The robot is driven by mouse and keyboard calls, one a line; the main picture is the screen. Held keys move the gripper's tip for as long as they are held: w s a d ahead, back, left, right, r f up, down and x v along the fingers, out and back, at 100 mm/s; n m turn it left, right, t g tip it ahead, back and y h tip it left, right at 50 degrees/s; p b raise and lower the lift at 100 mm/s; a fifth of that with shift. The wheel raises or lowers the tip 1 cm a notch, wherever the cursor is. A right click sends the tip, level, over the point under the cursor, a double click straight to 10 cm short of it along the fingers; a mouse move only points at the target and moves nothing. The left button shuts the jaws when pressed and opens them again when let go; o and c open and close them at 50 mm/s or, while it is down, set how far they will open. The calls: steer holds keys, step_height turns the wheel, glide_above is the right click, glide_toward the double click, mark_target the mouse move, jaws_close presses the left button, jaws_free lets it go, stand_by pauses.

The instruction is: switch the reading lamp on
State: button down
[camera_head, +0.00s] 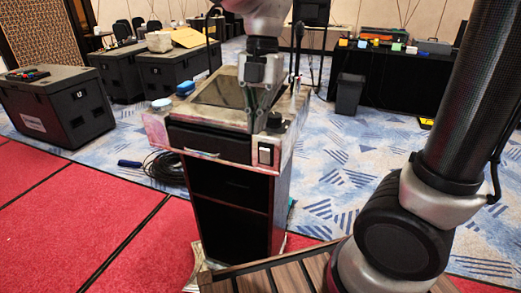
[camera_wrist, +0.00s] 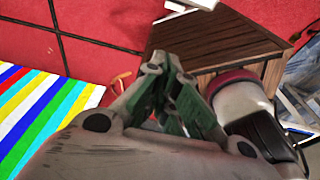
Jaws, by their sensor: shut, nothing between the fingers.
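A lectern (camera_head: 208,143) stands in the middle of the head view. A black switch with a pale frame (camera_head: 265,155) is on its front face, at the right. A thin dark stem (camera_head: 298,48) rises at the lectern's back right; I cannot tell whether it is the reading lamp. My gripper (camera_head: 253,128) points down at the lectern's front right edge, just above and left of the switch. Contact cannot be told. In the wrist view my gripper (camera_wrist: 162,62) is shut and empty. The switch cannot be made out there.
A small black block (camera_head: 275,122) sits on the lectern top beside my gripper. Black cases (camera_head: 60,105) stand at the left, a bin (camera_head: 349,94) and a draped table (camera_head: 395,78) behind right. Coloured stripes (camera_wrist: 40,110) show in the wrist view. Red carpet (camera_head: 90,210) is open at left.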

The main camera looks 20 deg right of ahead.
mark_target(262, 148)
steer(key=shift+w+d+f, duration=0.2)
steer(key=shift+w+f, duration=0.05)
steer(key=shift+f, duration=1.3)
steer(key=shift+w+d+f, duration=0.2)
steer(key=shift+w+f, duration=0.1)
steer(key=shift+f, duration=1.2)
steer(key=shift+w+d+f, duration=0.2)
steer(key=shift+w+f, duration=0.05)
steer(key=shift+f, duration=1.3)
steer(key=shift+w+d+r+g+y, duration=0.1)
steer(key=shift+w+d+g+y, duration=0.2)
steer(key=shift+w, duration=0.05)
steer(key=shift+s, duration=0.1)
steer(key=shift+r, duration=0.1)
steer(key=shift+r, duration=0.7)
